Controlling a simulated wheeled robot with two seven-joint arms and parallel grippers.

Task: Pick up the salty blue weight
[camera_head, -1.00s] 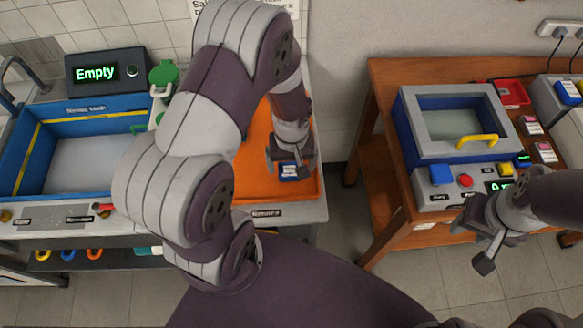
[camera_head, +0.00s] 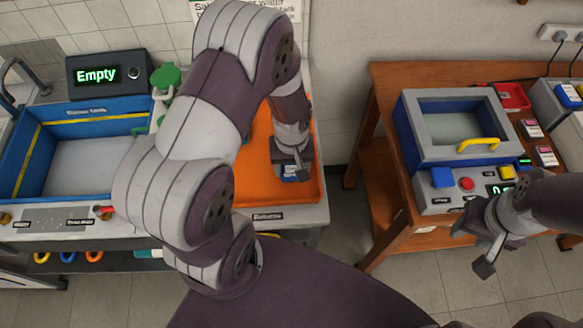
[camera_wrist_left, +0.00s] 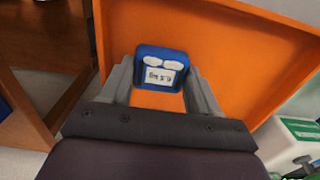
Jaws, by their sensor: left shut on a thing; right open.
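A blue weight (camera_wrist_left: 161,68) with a white label and whitish patches on its top is over the orange tray (camera_wrist_left: 225,45) in the left wrist view. My left gripper (camera_wrist_left: 160,85) is shut on it, with one finger at each side. In the head view the blue weight (camera_head: 292,174) shows just below my left gripper (camera_head: 291,160), near the front of the orange tray (camera_head: 252,190). I cannot tell if the weight touches the tray. My right gripper (camera_head: 470,248) is open and empty in front of the wooden table.
A blue tank (camera_head: 75,115) with an "Empty" display (camera_head: 97,74) stands at the left. A wooden table (camera_head: 400,85) at the right bears a grey and blue lidded box (camera_head: 452,125) with a yellow handle and a red tray (camera_head: 513,96). A floor gap separates the two benches.

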